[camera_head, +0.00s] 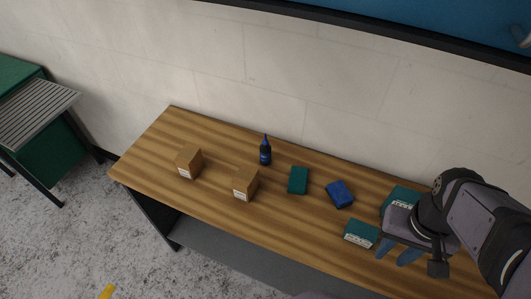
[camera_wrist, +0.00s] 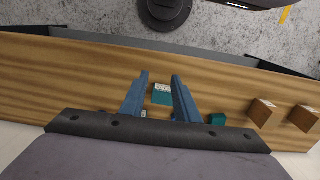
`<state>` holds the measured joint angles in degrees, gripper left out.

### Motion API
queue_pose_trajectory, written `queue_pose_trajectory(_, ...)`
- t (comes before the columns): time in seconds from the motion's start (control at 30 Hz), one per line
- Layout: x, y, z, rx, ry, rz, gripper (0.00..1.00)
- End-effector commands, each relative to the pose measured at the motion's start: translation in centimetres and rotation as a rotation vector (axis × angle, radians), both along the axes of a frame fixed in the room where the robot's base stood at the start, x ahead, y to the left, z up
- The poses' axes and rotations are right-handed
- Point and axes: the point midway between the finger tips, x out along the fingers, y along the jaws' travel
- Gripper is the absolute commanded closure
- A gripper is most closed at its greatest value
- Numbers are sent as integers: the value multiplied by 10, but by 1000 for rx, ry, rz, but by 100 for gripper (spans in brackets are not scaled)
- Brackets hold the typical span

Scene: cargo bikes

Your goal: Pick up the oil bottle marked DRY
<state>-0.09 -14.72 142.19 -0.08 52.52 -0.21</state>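A small dark bottle (camera_head: 265,153) with a narrow blue top and a blue label stands upright near the back of the wooden workbench in the head view. Its label is too small to read, so I cannot tell whether it says DRY. I cannot make it out in the wrist view. My gripper (camera_head: 397,256) is over the right part of the bench, well to the right of the bottle. In the wrist view its two blue fingers (camera_wrist: 160,76) are spread apart with nothing held. A teal box (camera_wrist: 161,94) with a white label shows below, between them.
The workbench (camera_head: 215,133) holds two cardboard boxes (camera_head: 189,162) (camera_head: 245,183) left of and in front of the bottle. A teal box (camera_head: 298,180) and a blue item (camera_head: 339,194) lie to its right. Another teal box (camera_head: 402,197) is by my arm. A wall stands behind.

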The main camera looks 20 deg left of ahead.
Motion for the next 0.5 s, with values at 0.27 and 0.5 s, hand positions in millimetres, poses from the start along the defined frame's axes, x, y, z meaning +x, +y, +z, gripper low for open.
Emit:
queue_pose_trajectory(0.27,60,34,-18,42,-169,91,71)
queue_pose_trajectory(0.5,140,98,-37,109,-423,211,71)
